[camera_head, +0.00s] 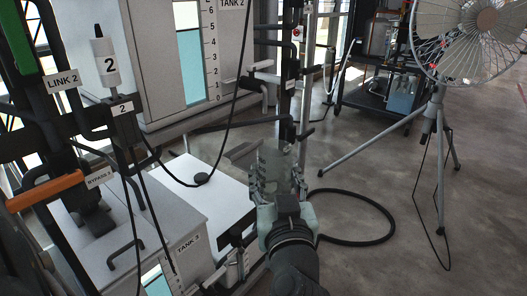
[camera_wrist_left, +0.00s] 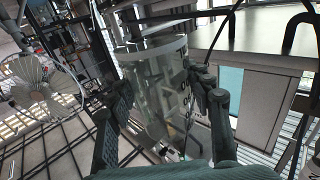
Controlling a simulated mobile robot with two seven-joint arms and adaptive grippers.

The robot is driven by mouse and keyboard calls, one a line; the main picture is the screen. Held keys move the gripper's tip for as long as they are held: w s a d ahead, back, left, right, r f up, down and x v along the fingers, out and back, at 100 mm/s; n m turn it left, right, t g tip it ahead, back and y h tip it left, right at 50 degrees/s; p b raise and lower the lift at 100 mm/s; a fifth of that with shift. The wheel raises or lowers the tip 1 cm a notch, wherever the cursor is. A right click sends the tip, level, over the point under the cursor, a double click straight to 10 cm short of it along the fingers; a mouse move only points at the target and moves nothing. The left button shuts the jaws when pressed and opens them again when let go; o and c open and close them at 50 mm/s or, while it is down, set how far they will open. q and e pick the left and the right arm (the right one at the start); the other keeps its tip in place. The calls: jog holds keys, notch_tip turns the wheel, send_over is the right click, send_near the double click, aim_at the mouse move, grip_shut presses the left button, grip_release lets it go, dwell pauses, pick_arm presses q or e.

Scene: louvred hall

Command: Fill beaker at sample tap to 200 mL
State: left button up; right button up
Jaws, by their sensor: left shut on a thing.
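My left gripper (camera_head: 279,178) is shut on a clear beaker (camera_head: 277,158), which stands up between its fingers. In the left wrist view the beaker (camera_wrist_left: 155,92) shows between the two dark fingers of the gripper (camera_wrist_left: 165,105), with its rim toward the top and dark marks on its right side. It looks clear; I cannot make out a liquid level. A dark vertical pipe with a fitting (camera_head: 287,130), likely the sample tap, stands just above and behind the beaker in the head view. I cannot tell whether its outlet is over the rim. My right gripper is not in view.
TANK 2 (camera_head: 165,60) with a level scale stands at upper left. The TANK 3 cabinet (camera_head: 150,215) is left of the gripper. A black hose (camera_head: 370,240) loops on the floor at right. A tripod fan (camera_head: 440,110) and dark cart (camera_head: 375,90) stand farther right.

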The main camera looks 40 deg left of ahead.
pick_arm(q)
jog(key=p+x, duration=0.3)
jog(key=x, duration=1.4)
jog(key=f, duration=0.2)
jog(key=shift+w+a+f, duration=0.25)
jog(key=shift+w+a, duration=0.05)
jog(key=shift+a, duration=0.1)
jog(key=shift+f, duration=0.5)
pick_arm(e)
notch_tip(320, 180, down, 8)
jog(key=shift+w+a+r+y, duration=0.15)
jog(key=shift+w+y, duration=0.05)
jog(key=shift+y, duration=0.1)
pick_arm(q)
jog(key=shift+f, duration=0.1)
jog(key=o, duration=1.1)
jog(key=shift+o, duration=0.2)
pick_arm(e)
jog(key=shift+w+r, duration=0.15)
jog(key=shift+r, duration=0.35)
